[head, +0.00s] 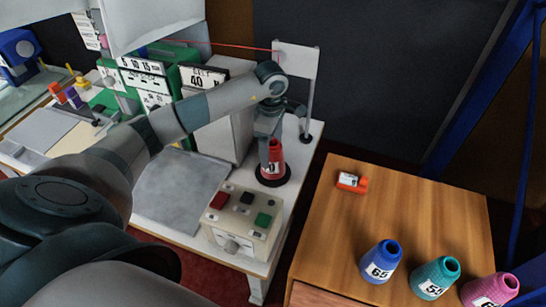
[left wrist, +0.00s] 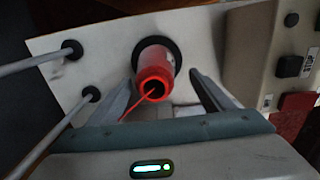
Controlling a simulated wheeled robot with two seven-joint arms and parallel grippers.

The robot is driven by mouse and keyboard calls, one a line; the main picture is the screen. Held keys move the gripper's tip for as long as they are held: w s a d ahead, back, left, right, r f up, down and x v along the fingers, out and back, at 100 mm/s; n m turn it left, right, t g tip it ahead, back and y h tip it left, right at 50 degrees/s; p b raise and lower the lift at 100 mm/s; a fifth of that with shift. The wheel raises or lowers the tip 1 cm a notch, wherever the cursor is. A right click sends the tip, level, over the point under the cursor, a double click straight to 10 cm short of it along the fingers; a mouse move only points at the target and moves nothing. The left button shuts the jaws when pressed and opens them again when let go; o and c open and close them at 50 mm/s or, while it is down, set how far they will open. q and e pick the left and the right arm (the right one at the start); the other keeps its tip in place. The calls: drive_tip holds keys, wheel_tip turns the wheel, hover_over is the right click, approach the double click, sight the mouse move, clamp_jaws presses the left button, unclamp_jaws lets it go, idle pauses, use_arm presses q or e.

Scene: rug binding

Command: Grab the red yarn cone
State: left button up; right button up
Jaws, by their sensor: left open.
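The red yarn cone (head: 272,164) stands upright on a black round base (head: 286,179) at the right end of the white machine table. In the left wrist view the red cone (left wrist: 155,75) is seen from above, with a red thread coming from its top. My left gripper (head: 268,135) is above the cone, pointing down. In the left wrist view my left gripper (left wrist: 165,85) is open, with one finger on each side of the cone. I cannot tell if the fingers touch it. My right gripper is not in view.
A control box (head: 241,222) with red and green buttons stands in front of the cone. A thread stand (head: 312,90) rises behind it. A wooden cabinet (head: 400,215) to the right carries blue (head: 380,262), teal (head: 435,278) and pink (head: 490,291) cones and a small orange item (head: 352,183).

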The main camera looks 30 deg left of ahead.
use_arm(q)
drive_tip(key=shift+f, duration=0.5)
drive_tip(key=shift+w+f+p, duration=0.1)
drive_tip(key=shift+f+p, duration=0.3)
drive_tip(key=shift+p, duration=0.1)
drive_tip(key=f, duration=0.1)
drive_tip(key=f+p, duration=0.2)
drive_tip(key=f, duration=0.1)
drive_tip(key=shift+w, duration=0.25)
drive_tip(key=shift+f, duration=0.2)
drive_tip(key=c, duration=1.4)
